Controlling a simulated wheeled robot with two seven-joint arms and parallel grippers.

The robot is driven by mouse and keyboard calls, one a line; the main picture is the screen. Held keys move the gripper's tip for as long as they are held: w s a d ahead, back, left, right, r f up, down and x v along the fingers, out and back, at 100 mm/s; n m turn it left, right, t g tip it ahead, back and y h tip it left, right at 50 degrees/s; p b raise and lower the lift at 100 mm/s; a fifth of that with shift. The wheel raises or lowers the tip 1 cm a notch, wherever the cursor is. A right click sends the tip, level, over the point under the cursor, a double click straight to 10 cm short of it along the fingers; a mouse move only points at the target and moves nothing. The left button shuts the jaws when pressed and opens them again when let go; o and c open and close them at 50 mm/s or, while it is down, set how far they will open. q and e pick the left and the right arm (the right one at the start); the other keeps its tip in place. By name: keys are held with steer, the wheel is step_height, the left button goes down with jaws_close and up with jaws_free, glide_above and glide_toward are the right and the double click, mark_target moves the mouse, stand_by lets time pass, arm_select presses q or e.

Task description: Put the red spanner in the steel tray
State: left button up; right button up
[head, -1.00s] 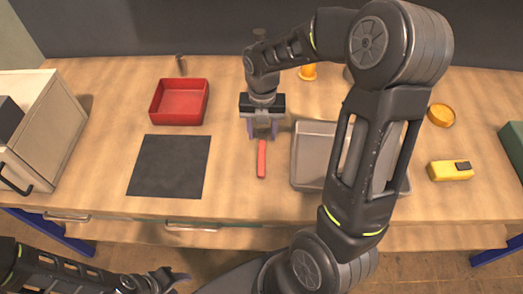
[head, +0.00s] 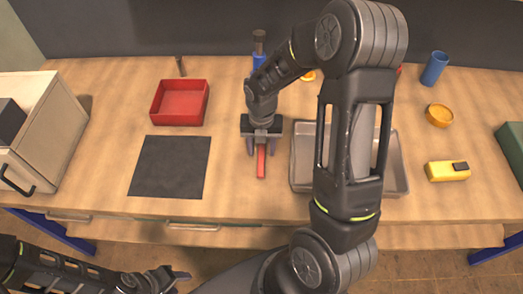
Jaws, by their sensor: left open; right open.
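The red spanner (head: 261,165) lies on the wooden bench, pointing toward the front edge, just left of the steel tray. My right gripper (head: 262,152) is open above its far end, with one finger on each side; I cannot tell whether they touch it. The gripper hides the spanner's far end. The steel tray (head: 302,160) stands to the right, partly hidden behind my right arm. My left gripper (head: 182,275) is open and empty at the bottom left, in front of the bench.
A black mat (head: 169,167) and a red bin (head: 180,102) lie to the left. A yellow device (head: 447,171), an orange dish (head: 439,115) and a blue cup (head: 434,68) stand to the right. A cabinet (head: 45,125) stands at the far left. Bare bench surrounds the spanner.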

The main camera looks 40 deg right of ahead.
stand_by(0.5)
jaws_close()
stand_by(0.5)
